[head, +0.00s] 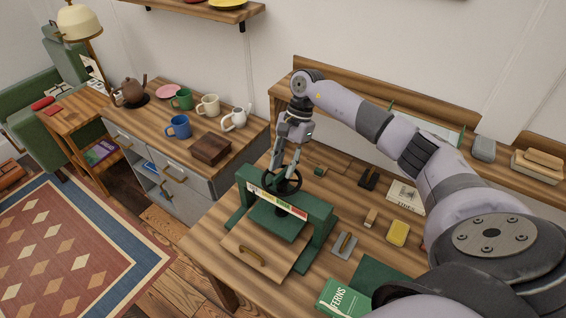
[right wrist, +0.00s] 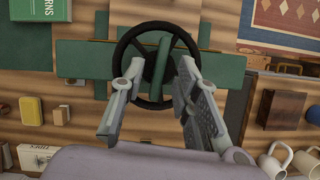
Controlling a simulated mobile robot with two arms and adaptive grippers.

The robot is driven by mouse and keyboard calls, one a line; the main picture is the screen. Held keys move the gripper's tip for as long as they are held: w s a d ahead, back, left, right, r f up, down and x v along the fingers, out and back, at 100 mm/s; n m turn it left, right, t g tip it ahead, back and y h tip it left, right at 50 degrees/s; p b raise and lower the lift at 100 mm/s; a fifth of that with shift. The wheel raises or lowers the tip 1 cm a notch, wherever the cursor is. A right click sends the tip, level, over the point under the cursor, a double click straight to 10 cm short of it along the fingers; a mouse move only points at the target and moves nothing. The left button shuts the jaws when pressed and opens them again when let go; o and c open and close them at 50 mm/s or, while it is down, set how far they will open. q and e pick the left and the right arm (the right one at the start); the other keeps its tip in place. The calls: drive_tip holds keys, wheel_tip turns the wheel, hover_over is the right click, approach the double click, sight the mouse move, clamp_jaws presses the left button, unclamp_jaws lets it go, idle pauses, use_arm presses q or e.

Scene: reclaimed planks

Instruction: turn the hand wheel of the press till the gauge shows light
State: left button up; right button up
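The green press (head: 318,222) stands on the plank workbench, with its dark hand wheel (head: 283,181) on top. The wheel also shows in the right wrist view (right wrist: 124,52), with a green bar across its middle. The gauge (head: 278,202) is a strip of coloured bands on the press's front beam; its lettering and pointer are too small to read. My right gripper (head: 286,160) points down over the wheel, fingers apart near opposite sides of the rim (right wrist: 157,76). I cannot tell whether they touch it. My left gripper is not in view.
A green book (head: 335,297), a yellow block (head: 398,233) and a grey metal piece (head: 343,246) lie right of the press. A side cabinet with mugs and a wooden box (head: 210,149) stands to the left.

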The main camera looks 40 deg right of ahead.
drive_tip(key=shift+s+a+f, duration=0.1)
drive_tip(key=shift+a+f, duration=0.1)
drive_tip(key=shift+f, duration=0.4)
drive_tip(key=shift+c, duration=0.6)
clamp_jaws()
